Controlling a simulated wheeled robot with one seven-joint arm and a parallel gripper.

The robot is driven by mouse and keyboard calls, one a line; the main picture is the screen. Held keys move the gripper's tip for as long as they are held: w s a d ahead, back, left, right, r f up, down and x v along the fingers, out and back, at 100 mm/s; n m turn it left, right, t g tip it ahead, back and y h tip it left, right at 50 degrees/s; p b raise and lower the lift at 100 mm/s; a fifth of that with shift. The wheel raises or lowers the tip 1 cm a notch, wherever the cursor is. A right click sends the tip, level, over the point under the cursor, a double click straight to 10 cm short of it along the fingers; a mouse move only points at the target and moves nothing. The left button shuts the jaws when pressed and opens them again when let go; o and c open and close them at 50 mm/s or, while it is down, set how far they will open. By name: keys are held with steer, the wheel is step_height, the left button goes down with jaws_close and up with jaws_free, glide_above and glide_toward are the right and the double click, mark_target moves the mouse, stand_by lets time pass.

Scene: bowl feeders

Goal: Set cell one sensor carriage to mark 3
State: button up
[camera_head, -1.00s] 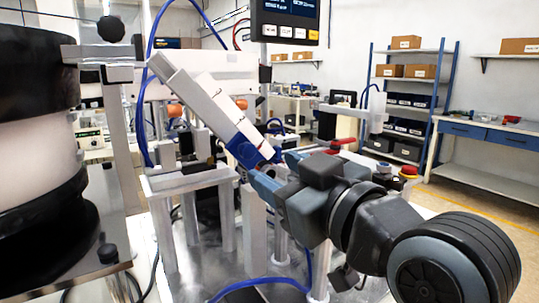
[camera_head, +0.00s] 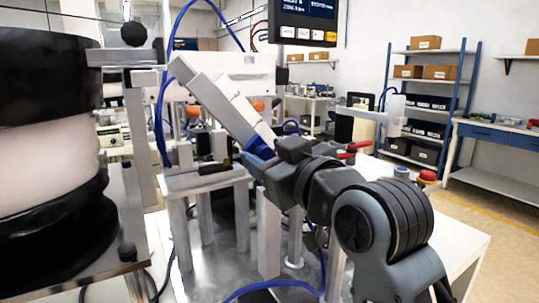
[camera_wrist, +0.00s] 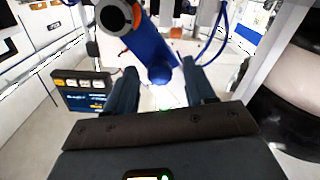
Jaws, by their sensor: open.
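The blue sensor carriage (camera_head: 259,147) shows at the lower end of a pale slanted rail (camera_head: 232,108) in the head view. My wrist covers its lower part. In the wrist view, a blue bar (camera_wrist: 150,45) with a round blue knob (camera_wrist: 160,74) reaches down between my fingers; it appears to belong to the carriage. My gripper (camera_wrist: 162,88) is open, one finger on each side of the knob, with visible gaps. I cannot read any scale marks, so the carriage's mark is not visible.
A black-and-white bowl feeder (camera_head: 50,140) stands close at the left. A control display (camera_head: 305,22) hangs above the rail and also shows in the wrist view (camera_wrist: 82,92). Blue hoses run around the metal stand (camera_head: 205,180). A red button (camera_head: 427,177) is at the right.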

steer(key=shift+c, duration=0.3)
jaws_close()
steer(key=s+a+r+p, duration=0.1)
steer(key=a+r+p, duration=0.1)
steer(key=r, duration=0.1)
steer(key=s+a+r+p, duration=0.1)
steer(key=a+r+p, duration=0.1)
steer(key=r+p, duration=0.1)
steer(key=s+a+r+p, duration=0.2)
steer(key=r+p, duration=0.1)
steer(key=shift+r, duration=0.15)
steer(key=shift+s+a+r+p, duration=0.35)
steer(key=shift+a+r+p, duration=0.05)
steer(key=shift+p, duration=0.15)
steer(key=shift+c, duration=1.4)
jaws_free()
steer(key=shift+a, duration=0.1)
steer(key=o, duration=0.3)
steer(key=shift+f, duration=0.1)
steer(key=shift+o, duration=0.2)
